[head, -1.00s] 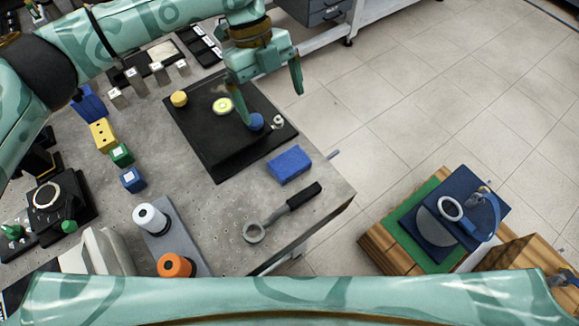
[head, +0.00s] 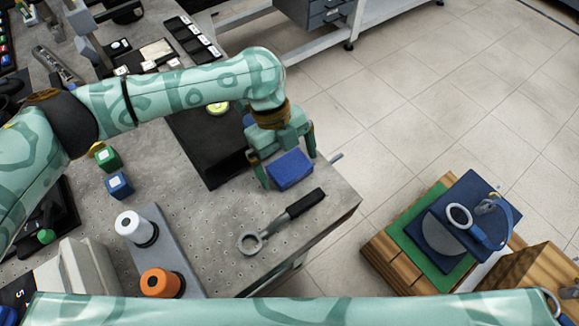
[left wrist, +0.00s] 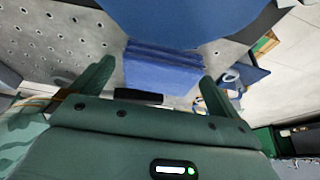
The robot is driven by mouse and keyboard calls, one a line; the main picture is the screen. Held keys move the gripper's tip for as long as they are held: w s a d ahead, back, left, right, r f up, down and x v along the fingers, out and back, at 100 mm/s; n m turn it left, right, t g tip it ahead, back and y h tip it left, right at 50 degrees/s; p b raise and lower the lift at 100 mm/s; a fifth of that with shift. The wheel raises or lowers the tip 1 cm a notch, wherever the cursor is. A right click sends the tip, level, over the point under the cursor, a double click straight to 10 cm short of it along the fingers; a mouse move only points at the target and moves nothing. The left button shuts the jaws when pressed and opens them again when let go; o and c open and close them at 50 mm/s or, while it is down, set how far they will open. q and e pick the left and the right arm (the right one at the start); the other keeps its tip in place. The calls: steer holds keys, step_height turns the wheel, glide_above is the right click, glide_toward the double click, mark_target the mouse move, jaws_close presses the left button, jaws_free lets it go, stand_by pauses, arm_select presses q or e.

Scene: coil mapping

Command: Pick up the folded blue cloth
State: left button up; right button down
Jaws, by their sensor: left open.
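The folded blue cloth (head: 290,169) lies on the grey perforated table near its right edge in the head view. My left gripper (head: 290,170) is open, with one finger on each side of the cloth as seen from the head; I cannot tell how far above it the fingertips are. In the left wrist view the cloth (left wrist: 163,70) shows between the two open fingers, its layered folds visible. Nothing is held. My right gripper is not seen.
A black-handled ring tool (head: 282,222) lies just in front of the cloth. White (head: 136,228) and orange (head: 162,283) spools stand on a grey plate. The table edge is close on the right.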

mark_target(291, 172)
arm_select(q)
steer(key=c, duration=1)
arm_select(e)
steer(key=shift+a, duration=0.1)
arm_select(q)
steer(key=shift+r, duration=0.25)
steer(key=r, duration=0.1)
steer(key=r+p, duration=0.2)
steer(key=r, duration=0.1)
steer(key=shift+s+a, duration=0.2)
steer(key=shift+a, duration=0.05)
steer(key=s+a+r+p, duration=0.6)
steer(key=s+a+r, duration=0.2)
steer(key=a, duration=0.2)
steer(key=shift+s+a+r, duration=0.2)
steer(key=shift+s+r, duration=0.05)
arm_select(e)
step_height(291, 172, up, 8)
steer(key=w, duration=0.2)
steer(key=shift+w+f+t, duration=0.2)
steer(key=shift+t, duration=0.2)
